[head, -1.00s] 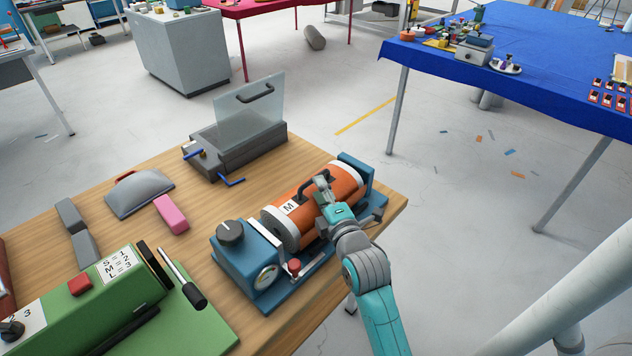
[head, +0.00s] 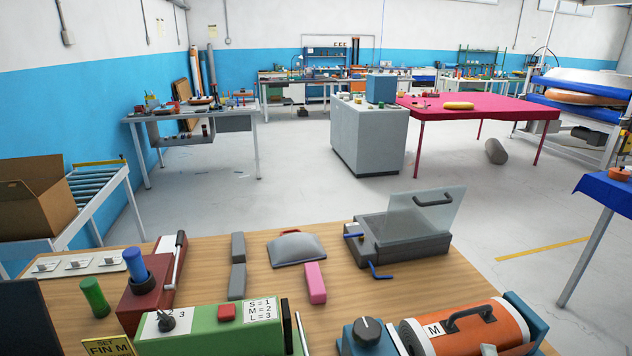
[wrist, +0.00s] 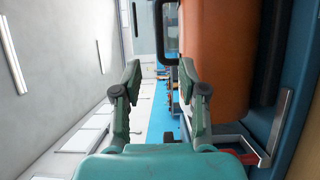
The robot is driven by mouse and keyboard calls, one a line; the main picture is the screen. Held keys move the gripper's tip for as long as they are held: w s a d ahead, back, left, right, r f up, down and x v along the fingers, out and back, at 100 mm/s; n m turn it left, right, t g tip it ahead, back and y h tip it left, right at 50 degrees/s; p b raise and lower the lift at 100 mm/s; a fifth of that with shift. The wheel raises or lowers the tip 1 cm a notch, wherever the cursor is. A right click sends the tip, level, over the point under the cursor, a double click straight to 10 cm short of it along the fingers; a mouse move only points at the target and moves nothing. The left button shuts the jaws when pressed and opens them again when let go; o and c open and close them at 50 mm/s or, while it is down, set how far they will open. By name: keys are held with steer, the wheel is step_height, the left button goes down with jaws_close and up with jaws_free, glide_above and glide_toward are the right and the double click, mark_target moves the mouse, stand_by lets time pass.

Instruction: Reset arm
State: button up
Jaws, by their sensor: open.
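My gripper (wrist: 159,78) shows in the wrist view with its two fingers spread apart and nothing between them. The orange cylinder (wrist: 232,50) marked M fills the right of that view, close beside the right finger. Its dark handle (wrist: 159,32) shows beyond the fingertips. In the head view, the orange cylinder (head: 480,334) lies in a blue machine (head: 364,345) with a black knob, at the bottom right. Only a small grey piece, perhaps of my arm, shows at the bottom edge there, so the gripper's place is mostly hidden in that view.
The wooden bench (head: 335,300) also holds a green machine (head: 205,335), a pink block (head: 315,283), a grey device with a clear lid (head: 405,238) and a red device (head: 150,300) with a blue cylinder. Beyond the bench is open floor (head: 285,195).

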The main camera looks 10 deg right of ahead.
steer(key=s+a+f+m+g+y, duration=0.1)
steer(key=s+a+f+m+y, duration=0.1)
steer(key=s+a+f+m, duration=0.5)
steer(key=s+a+f+m+y, duration=0.2)
steer(key=s+a+f+y, duration=0.1)
steer(key=s+a, duration=0.75)
steer(key=s+a+m+y, duration=0.1)
steer(key=s+m, duration=0.3)
steer(key=s, duration=0.7)
steer(key=shift+r+g+y, duration=0.15)
steer(key=shift+g+y, duration=0.25)
steer(key=shift+y, duration=0.1)
